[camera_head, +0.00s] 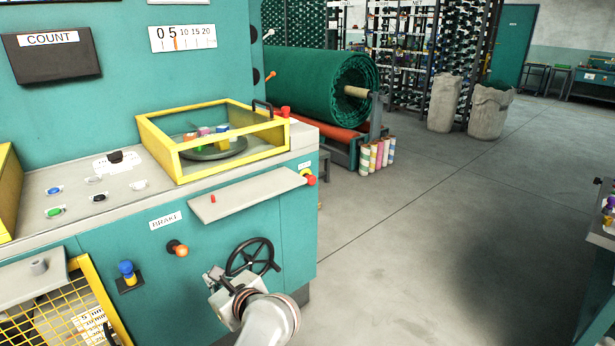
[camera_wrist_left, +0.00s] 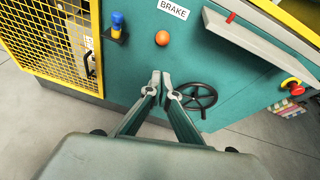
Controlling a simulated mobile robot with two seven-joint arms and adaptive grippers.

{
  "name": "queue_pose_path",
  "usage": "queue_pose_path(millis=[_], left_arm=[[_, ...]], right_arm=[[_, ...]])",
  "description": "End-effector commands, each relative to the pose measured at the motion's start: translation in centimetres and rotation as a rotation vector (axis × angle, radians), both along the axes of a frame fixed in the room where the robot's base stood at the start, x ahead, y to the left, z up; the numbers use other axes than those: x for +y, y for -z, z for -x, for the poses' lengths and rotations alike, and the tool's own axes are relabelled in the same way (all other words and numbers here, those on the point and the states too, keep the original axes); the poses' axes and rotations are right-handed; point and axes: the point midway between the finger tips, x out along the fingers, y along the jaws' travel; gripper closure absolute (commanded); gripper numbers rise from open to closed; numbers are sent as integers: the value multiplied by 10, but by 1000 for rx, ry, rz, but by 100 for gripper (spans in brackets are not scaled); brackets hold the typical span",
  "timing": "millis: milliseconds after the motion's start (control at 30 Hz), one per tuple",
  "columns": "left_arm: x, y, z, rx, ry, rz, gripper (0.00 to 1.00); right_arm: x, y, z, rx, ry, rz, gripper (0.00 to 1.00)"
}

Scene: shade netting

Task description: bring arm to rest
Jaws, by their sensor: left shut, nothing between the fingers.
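My left gripper (camera_head: 215,279) is at the lower middle of the head view, in front of the teal machine (camera_head: 205,225). It also shows in the left wrist view (camera_wrist_left: 160,78), with its fingertips together and nothing between them. It is just left of the black handwheel (camera_head: 253,257) and below the orange brake knob (camera_head: 177,248). In the left wrist view the orange knob (camera_wrist_left: 162,38) is above the fingertips and the handwheel (camera_wrist_left: 192,97) is right of them. I cannot tell whether the gripper touches the wheel. My right gripper is in neither view.
A grey shelf (camera_head: 250,192) juts from the machine above the handwheel. A yellow mesh guard (camera_head: 60,312) is at lower left. The floor (camera_head: 430,230) to the right is clear.

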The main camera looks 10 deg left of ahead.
Motion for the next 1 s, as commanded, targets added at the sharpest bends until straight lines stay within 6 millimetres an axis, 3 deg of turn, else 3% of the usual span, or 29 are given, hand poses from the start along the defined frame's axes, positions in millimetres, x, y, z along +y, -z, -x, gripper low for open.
queue_pose_path(millis=[133, 267, 400, 500, 567, 667, 800, 900, 933, 1000], left_arm=[[21, -24, 11, 35, 43, -236, 100], [30, -65, 25, 125, 130, -648, 100], [6, -96, 38, 275, 251, -1140, 100], [-27, -99, 47, 403, 353, -1489, 100], [-50, -90, 54, 485, 422, -1698, 100], [-89, -59, 70, 627, 548, -2046, 100], [-129, 12, 108, 824, 754, -2526, 100], [-140, 69, 145, 945, 908, -2835, 100], [-140, 85, 157, -928, -906, 2773, 100], [-137, 118, 184, -864, -877, 2577, 100]], right_arm=[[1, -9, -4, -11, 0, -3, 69], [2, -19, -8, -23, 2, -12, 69], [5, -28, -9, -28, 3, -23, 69], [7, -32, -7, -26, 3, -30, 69], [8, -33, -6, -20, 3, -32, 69], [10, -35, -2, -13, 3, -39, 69], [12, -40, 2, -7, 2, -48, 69], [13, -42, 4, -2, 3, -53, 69], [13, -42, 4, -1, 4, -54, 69], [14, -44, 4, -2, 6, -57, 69]])
